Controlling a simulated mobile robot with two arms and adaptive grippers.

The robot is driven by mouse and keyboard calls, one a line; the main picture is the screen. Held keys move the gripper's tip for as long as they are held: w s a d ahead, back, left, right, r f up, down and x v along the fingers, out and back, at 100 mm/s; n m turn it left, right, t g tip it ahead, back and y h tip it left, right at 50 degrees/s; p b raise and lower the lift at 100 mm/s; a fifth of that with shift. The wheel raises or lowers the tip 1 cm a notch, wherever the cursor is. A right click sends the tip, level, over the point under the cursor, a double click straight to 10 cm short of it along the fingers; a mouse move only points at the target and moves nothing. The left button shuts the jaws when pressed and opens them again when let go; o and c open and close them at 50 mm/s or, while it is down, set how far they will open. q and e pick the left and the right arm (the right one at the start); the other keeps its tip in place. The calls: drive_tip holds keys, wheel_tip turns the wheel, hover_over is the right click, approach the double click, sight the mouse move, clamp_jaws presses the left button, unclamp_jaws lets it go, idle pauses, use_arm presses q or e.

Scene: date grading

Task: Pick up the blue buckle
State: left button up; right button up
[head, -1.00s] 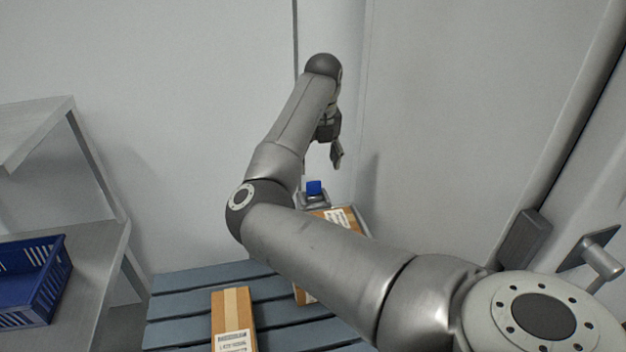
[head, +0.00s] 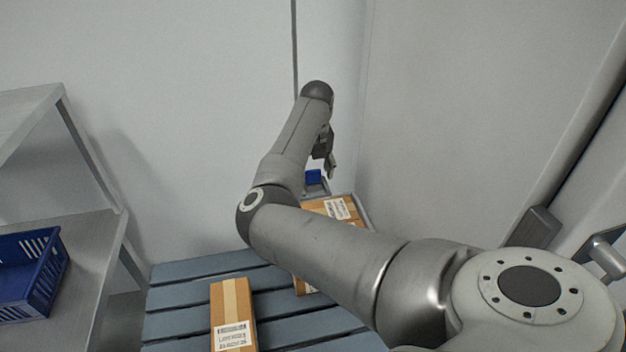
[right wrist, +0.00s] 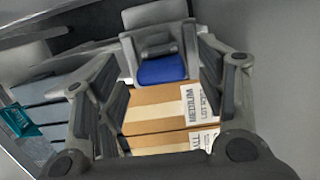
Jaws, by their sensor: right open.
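The blue buckle (head: 313,177) is a small blue block on a grey metal holder behind the cardboard boxes in the head view. In the right wrist view the blue buckle (right wrist: 162,70) lies ahead, between and beyond the two fingers, with a grey holder around its upper side. My right gripper (head: 328,168) hangs just right of the buckle in the head view, partly hidden by its own arm. In the wrist view the right gripper (right wrist: 160,105) has its fingers spread wide with nothing held. My left gripper does not show.
Cardboard boxes (head: 335,208) with labels lie just in front of the buckle. Another box (head: 232,312) lies on the blue-grey slatted pallet (head: 180,300). A blue crate (head: 45,290) stands on a metal shelf (head: 92,250) at left. Walls rise close behind and to the right.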

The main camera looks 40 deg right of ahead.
drive_tip(key=shift+d+f, duration=0.1)
drive_tip(key=shift+f, duration=0.35)
drive_tip(key=shift+r, duration=0.1)
drive_tip(key=c, duration=1.1)
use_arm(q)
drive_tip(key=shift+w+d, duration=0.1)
use_arm(e)
drive_tip(key=shift+c, duration=0.2)
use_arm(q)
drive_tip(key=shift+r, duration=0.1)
